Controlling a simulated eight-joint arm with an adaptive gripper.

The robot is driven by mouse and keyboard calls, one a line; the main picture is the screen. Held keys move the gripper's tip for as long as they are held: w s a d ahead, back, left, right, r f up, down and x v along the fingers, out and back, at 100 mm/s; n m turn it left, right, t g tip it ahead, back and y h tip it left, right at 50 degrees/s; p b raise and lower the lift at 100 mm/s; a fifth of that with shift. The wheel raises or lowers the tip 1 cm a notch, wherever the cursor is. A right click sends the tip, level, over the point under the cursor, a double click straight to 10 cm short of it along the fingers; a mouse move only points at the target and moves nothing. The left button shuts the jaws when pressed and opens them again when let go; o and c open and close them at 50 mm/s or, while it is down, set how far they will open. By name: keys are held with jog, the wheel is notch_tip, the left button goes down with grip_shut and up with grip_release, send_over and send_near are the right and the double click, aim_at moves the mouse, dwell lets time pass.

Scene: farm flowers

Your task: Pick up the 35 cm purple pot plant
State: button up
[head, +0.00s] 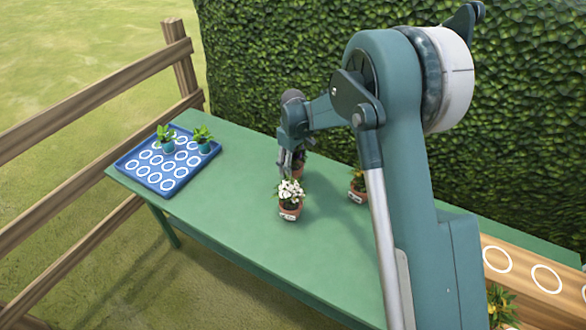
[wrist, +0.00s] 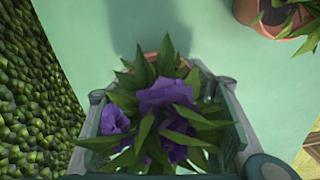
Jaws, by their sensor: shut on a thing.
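The purple-flowered pot plant (wrist: 165,95) fills the middle of the wrist view, with purple blooms over long green leaves. A bit of its terracotta pot (wrist: 172,65) shows behind the leaves. My gripper (wrist: 165,115) has one finger on each side of it and is shut on it. In the head view my gripper (head: 291,158) points down over the table, and the purple plant is mostly hidden behind it and a white-flowered pot. Whether the pot touches the table cannot be told.
The white-flowered pot (head: 290,204) stands just in front of my gripper on the green table (head: 225,190). A yellow-flowered pot (head: 357,190) stands to the right. A blue tray (head: 128,163) with two green plants is at the left. A wooden tray (head: 520,268) is at the right; a hedge (head: 270,75) stands behind.

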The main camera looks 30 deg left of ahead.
jog(key=shift+r+p, duration=0.65)
jog(key=shift+r, duration=3.75)
